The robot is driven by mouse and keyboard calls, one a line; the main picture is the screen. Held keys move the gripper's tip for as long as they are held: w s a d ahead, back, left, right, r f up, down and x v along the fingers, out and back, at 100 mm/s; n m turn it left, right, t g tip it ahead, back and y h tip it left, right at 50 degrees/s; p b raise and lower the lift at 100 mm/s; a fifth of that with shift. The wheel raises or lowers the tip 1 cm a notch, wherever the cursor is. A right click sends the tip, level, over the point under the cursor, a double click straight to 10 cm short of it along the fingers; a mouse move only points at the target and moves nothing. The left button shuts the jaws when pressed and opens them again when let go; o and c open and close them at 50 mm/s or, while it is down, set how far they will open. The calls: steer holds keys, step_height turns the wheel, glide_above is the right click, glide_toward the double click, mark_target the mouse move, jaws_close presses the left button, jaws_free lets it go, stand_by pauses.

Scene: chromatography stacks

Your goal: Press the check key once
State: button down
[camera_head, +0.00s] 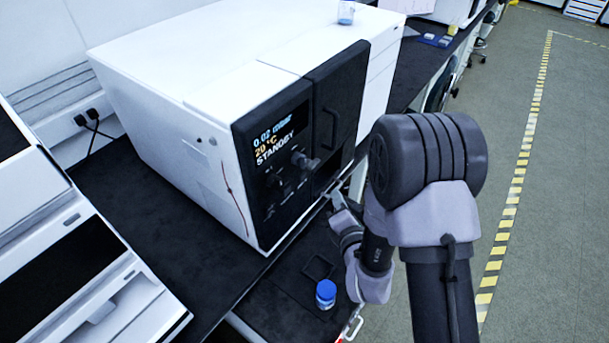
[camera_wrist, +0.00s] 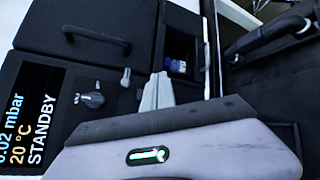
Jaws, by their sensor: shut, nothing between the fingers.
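The white instrument has a black front panel (camera_head: 290,135) with a lit display (camera_head: 277,135) reading 0.02 mbar, 20 °C, STANDBY. The display also shows, turned sideways, in the wrist view (camera_wrist: 30,115). A knob (camera_head: 303,161) sits below the display; it shows in the wrist view (camera_wrist: 90,99) beside a small lever-like control (camera_wrist: 125,77). Small markings lie on the panel's lower part, but I cannot tell which control is the check key. My gripper (camera_wrist: 158,88) is shut and empty, its tips in front of the panel's lower right part. In the head view the tips (camera_head: 335,196) are small.
A recess (camera_wrist: 180,58) in the panel holds a small blue and white item. A door handle (camera_head: 330,128) stands out above. A blue-capped bottle (camera_head: 326,294) stands on a lower dark surface near my arm. Another bottle (camera_head: 346,13) stands on the instrument's top.

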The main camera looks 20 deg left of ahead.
steer(key=p, duration=0.1)
glide_toward(307, 173)
steer(key=w+f, duration=0.1)
steer(key=w, duration=0.2)
steer(key=shift+w+a, duration=0.3)
steer(key=shift+w, duration=0.05)
steer(key=shift+a+f, duration=0.1)
stand_by(1.5)
steer(key=shift+w+a+b, duration=0.15)
steer(key=shift+a+b, duration=0.15)
steer(key=shift+w+a, duration=0.1)
steer(key=shift+a, duration=0.25)
stand_by(0.5)
stand_by(0.4)
steer(key=shift+s+d+b, duration=0.25)
steer(key=shift+d+b, duration=0.45)
steer(key=shift+d, duration=0.05)
